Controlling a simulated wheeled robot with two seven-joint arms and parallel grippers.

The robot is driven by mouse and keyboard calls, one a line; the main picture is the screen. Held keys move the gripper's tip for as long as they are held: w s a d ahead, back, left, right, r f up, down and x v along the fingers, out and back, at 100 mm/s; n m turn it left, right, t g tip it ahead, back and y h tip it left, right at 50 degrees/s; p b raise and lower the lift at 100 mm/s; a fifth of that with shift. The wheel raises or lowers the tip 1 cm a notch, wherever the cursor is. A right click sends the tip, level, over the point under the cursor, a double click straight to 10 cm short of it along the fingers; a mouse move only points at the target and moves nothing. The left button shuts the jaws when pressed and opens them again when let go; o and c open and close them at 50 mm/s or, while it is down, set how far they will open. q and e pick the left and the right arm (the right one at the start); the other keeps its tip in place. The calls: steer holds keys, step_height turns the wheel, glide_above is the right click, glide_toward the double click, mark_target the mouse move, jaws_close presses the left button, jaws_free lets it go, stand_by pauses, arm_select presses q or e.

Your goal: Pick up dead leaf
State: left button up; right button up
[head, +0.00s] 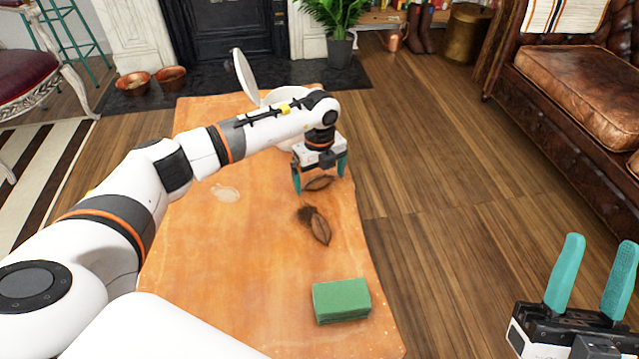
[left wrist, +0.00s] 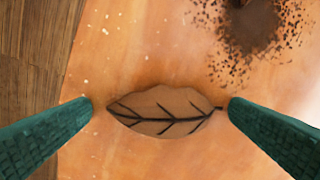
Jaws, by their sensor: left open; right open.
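A brown dead leaf (head: 318,184) with dark veins lies on the orange mat (head: 230,270). My left gripper (head: 320,186) is open above it, pointing down, with a teal finger at each end of the leaf. In the left wrist view the leaf (left wrist: 162,112) lies crosswise between the two fingertips, and the gripper (left wrist: 160,108) is not closed on it. A second brown leaf (head: 320,228) lies nearer on the mat, beside a dark patch of dirt. My right gripper (head: 592,280) is open and empty over the wood floor at the lower right.
Dark dirt (left wrist: 250,28) is scattered near the leaf. A green sponge (head: 341,300) lies at the mat's near right, and a pale spill (head: 226,193) at its left. A white round lid (head: 245,76) stands open at the back. A leather sofa (head: 575,90) is at right.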

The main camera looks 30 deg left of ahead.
arm_select(q)
steer(key=c, duration=1)
